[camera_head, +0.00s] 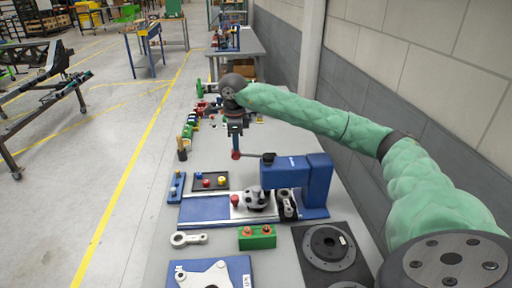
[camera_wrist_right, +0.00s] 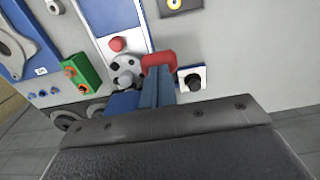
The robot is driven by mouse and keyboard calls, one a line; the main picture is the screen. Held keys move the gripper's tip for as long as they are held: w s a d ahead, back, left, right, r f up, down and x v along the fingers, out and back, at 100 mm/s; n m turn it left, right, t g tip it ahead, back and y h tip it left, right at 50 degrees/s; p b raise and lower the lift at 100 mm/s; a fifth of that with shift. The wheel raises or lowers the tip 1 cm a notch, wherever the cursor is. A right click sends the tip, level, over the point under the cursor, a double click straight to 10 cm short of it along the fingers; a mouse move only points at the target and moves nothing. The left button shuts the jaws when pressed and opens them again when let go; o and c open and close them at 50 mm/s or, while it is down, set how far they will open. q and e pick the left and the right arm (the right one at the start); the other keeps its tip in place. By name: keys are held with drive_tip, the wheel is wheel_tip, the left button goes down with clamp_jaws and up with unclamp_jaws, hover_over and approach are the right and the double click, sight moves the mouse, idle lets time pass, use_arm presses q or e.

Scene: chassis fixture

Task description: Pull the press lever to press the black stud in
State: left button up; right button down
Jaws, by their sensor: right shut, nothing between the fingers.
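The press (camera_head: 295,178) is a blue machine on a blue base with a pale plate, right of the middle in the head view. A red ball knob (camera_head: 236,155) with a thin grey rod beside it shows at the press's upper left, apparently its lever. My right gripper (camera_head: 235,138) points down just above this knob. In the right wrist view its shut fingers (camera_wrist_right: 158,85) reach the red knob (camera_wrist_right: 158,60), with nothing between them; I cannot tell whether they touch it. I cannot pick out the black stud with certainty. My left gripper is out of view.
A round grey fixture (camera_head: 257,198) and a small red knob (camera_head: 235,201) sit on the press base. A green block (camera_head: 257,238), a metal link (camera_head: 188,238) and a black ring plate (camera_head: 328,245) lie in front. A wall stands on the right.

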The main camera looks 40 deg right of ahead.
wheel_tip(320, 180, up, 8)
drive_tip(key=p, duration=0.2)
drive_tip(key=shift+s+d+r, duration=0.15)
drive_tip(key=shift+s+d, duration=0.15)
drive_tip(key=shift+d, duration=0.15)
idle(0.6)
